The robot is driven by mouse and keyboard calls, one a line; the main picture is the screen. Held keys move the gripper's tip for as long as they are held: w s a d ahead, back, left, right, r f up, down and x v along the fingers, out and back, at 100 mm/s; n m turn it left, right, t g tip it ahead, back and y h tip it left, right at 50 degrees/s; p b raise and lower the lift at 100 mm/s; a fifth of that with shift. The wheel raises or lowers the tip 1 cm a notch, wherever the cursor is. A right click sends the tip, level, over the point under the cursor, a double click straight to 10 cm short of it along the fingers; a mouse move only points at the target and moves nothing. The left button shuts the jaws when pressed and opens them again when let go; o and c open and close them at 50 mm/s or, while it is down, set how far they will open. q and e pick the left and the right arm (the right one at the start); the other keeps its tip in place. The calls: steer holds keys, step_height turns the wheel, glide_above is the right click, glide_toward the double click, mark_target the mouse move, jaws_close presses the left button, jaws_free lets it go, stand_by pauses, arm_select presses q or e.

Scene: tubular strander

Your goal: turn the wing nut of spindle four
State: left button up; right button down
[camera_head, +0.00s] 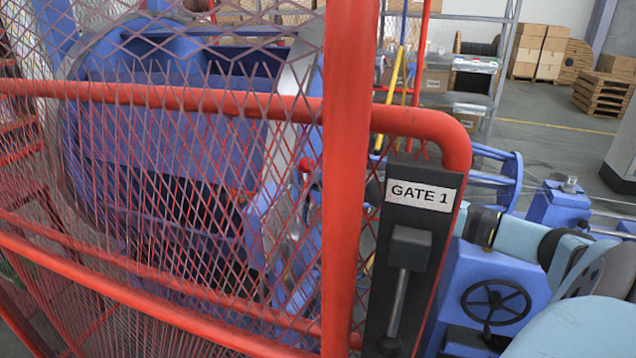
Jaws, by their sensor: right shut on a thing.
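My right arm comes in from the lower right and reaches left behind the GATE 1 latch plate (420,185). The dark-banded wrist end of my right gripper (484,226) shows just right of the plate. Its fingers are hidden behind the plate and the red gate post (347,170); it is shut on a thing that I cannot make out. Behind the mesh stands the blue strander body (165,150), with dark openings. I cannot pick out spindle four or its wing nut. My left gripper is not in view.
The red mesh gate (200,97) fills the left and middle, close to me. Its latch handle (400,300) hangs down. A blue housing with a black handwheel (496,302) stands lower right. Shelves, boxes (540,50) and pallets (604,92) are far behind.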

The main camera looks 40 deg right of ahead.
steer(key=c, duration=1.2)
jaws_free()
steer(key=shift+a, duration=0.1)
steer(key=shift+c, duration=0.2)
steer(key=v, duration=1.3)
steer(key=shift+s+d+b, duration=0.25)
steer(key=shift+s+b, duration=0.05)
